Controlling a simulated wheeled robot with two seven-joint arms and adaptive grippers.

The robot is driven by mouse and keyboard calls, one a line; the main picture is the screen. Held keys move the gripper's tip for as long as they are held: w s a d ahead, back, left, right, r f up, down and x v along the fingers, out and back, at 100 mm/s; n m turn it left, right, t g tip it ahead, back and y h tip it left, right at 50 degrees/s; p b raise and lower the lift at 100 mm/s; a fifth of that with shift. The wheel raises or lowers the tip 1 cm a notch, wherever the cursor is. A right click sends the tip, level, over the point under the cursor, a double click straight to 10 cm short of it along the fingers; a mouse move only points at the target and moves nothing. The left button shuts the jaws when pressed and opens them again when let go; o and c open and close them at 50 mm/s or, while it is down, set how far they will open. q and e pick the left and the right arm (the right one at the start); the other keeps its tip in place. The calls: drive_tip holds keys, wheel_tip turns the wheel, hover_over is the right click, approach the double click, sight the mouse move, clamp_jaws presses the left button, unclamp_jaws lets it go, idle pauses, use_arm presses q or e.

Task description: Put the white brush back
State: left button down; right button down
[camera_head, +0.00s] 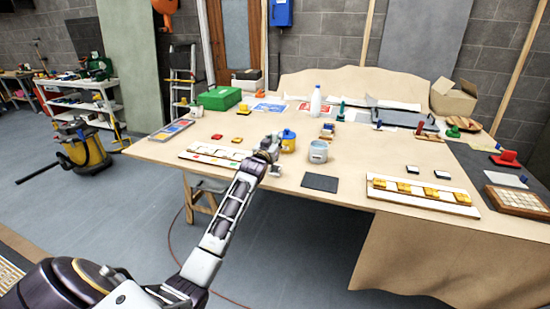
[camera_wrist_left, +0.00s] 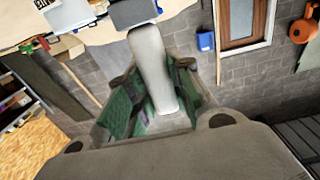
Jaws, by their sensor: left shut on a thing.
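My left gripper (camera_head: 270,150) is over the front part of the table, just left of the yellow cup and the grey mug. In the left wrist view my left gripper (camera_wrist_left: 152,100) is shut on a pale, smooth, long handle, which looks like that of the white brush (camera_wrist_left: 150,60). My right gripper is not in view.
A yellow cup (camera_head: 289,143) and a grey mug (camera_head: 318,152) stand close right of the gripper. A white panel with coloured tiles (camera_head: 215,155) lies left, a dark square mat (camera_head: 320,183) front right, and a panel with yellow tiles (camera_head: 421,193) farther right. A white bottle (camera_head: 315,101) stands behind.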

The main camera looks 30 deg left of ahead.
use_arm(q)
drive_tip(key=shift+f, duration=1.35)
drive_tip(key=shift+f, duration=1.9)
drive_tip(key=shift+f, duration=0.1)
drive_tip(key=c, duration=1.3)
unclamp_jaws()
drive_tip(key=shift+v, duration=6)
